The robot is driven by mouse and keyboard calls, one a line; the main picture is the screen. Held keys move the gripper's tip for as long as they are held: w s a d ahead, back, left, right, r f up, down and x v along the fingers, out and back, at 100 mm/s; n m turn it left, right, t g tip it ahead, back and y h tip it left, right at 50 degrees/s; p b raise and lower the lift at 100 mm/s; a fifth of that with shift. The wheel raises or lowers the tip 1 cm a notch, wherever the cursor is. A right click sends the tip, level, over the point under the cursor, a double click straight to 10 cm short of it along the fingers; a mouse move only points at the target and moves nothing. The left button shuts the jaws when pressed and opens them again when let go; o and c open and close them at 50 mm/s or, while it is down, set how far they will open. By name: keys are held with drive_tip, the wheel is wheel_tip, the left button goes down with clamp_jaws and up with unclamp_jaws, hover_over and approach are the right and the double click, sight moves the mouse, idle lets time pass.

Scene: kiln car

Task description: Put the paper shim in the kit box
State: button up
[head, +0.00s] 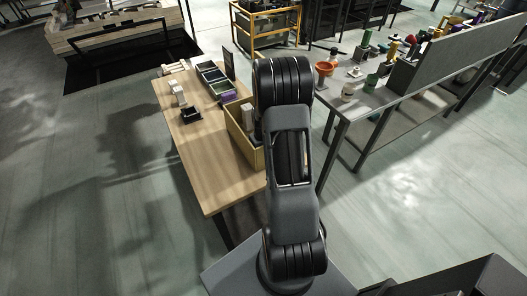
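A wooden table (205,172) stands left of my arm. An open box with light wooden walls (242,146) sits on its right edge, partly hidden behind my arm; it may be the kit box, and upright pieces show at its back. I cannot pick out the paper shim for certain. A pale upright piece (178,92) stands at the table's left side. My gripper is not visible; only my arm's links show, in front of the box.
A black block (190,113) and a row of dark trays (213,78) lie on the table's far half. Its near left part is bare. A grey bench (375,82) with cups and coloured items stands to the right. A yellow frame (268,28) is behind.

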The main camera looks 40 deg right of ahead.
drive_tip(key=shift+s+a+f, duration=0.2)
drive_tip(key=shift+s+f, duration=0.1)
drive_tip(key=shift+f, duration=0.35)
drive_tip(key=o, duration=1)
drive_tip(key=shift+b, duration=0.3)
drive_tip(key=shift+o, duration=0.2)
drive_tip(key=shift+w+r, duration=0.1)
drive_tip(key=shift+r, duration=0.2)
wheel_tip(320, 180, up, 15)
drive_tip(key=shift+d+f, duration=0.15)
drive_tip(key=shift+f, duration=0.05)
